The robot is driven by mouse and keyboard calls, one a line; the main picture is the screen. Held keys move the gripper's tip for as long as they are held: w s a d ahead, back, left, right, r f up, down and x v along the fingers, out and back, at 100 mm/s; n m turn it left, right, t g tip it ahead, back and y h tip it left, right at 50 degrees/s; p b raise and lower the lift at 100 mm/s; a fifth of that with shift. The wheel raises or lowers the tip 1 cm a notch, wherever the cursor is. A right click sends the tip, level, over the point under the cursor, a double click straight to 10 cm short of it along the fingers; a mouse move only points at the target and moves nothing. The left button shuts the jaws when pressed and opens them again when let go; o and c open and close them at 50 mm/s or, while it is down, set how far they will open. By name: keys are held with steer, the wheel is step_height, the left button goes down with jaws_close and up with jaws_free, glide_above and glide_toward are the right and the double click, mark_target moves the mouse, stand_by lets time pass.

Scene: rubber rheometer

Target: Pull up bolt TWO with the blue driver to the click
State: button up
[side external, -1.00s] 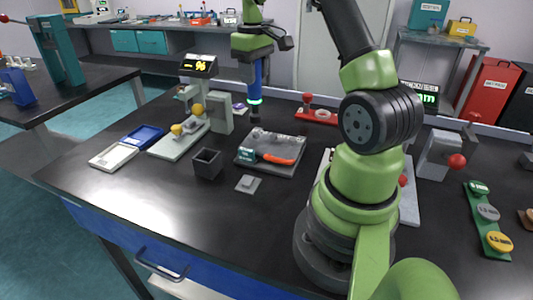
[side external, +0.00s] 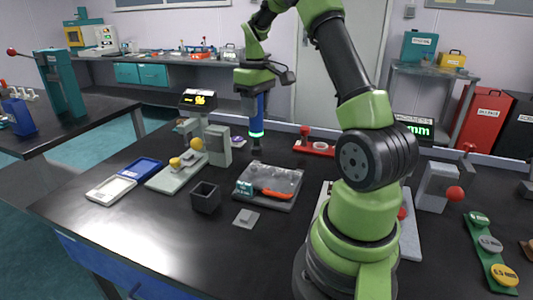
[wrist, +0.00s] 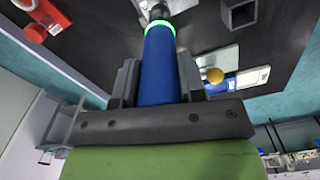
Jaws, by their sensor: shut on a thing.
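My gripper (side external: 254,92) is shut on the blue driver (side external: 257,112), which hangs upright, tip down. A glowing green ring circles the driver's lower end. In the wrist view the driver (wrist: 158,68) sits between both fingers, its dark tip pointing away. In the side view the tip is in line with the far edge of the grey tray (side external: 262,203); I cannot tell whether it touches anything. The tray holds an orange-handled tool (side external: 273,194) and a teal labelled block (side external: 244,189). I cannot make out bolt TWO or any bolt number.
Left of the driver stands a grey instrument (side external: 217,146) with yellow knobs and a lit display (side external: 198,100). A dark open box (side external: 206,198) stands in front of it. A red holder (side external: 312,147) is behind right.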

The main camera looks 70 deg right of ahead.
steer(key=s, duration=0.1)
steer(key=s+r, duration=0.1)
steer(key=s, duration=0.1)
steer(key=s+r, duration=0.1)
steer(key=shift+s+r, duration=0.15)
steer(key=shift+s, duration=0.05)
steer(key=shift+f, duration=3.85)
stand_by(1.5)
steer(key=shift+r, duration=0.1)
steer(key=shift+r, duration=2.45)
